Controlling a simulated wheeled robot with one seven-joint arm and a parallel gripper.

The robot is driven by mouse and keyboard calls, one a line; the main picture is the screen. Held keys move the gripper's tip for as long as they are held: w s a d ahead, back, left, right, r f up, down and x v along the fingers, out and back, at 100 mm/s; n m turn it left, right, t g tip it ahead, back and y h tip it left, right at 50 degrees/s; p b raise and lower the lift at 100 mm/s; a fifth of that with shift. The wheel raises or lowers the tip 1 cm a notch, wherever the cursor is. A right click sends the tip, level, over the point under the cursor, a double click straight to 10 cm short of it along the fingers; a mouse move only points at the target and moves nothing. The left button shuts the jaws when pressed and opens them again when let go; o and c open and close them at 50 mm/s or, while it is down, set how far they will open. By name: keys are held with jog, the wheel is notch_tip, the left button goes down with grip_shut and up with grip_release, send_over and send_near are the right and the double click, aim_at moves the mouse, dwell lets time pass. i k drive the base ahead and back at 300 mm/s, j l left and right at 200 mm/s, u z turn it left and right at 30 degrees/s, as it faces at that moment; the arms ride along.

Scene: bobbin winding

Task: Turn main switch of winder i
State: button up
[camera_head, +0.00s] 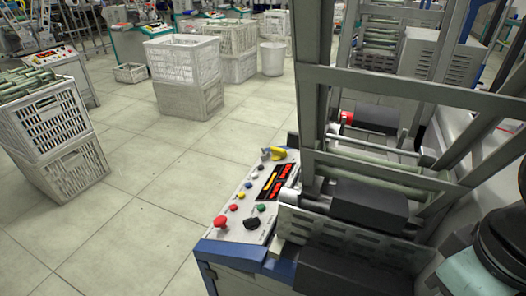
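The winder's control panel (237,212) slopes on top of a blue and grey cabinet at the lower middle. It carries a red mushroom button (220,221), a black round knob (252,223), several small coloured buttons and red lit displays (275,182). A yellow and grey part (278,153) sits at its far end. I cannot tell for sure which of these is the main switch, nor read the labels. My gripper is not in view; dark rounded parts at the right edge look like my arm.
The winder's grey metal frame (315,100) rises right of the panel, with dark blocks (370,203) on it. White crates stand on the floor at left (45,118) and at the back (184,62). The tiled floor left of the panel is clear.

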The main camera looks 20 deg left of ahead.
aim_at(278, 153)
jog(key=j, duration=1.35)
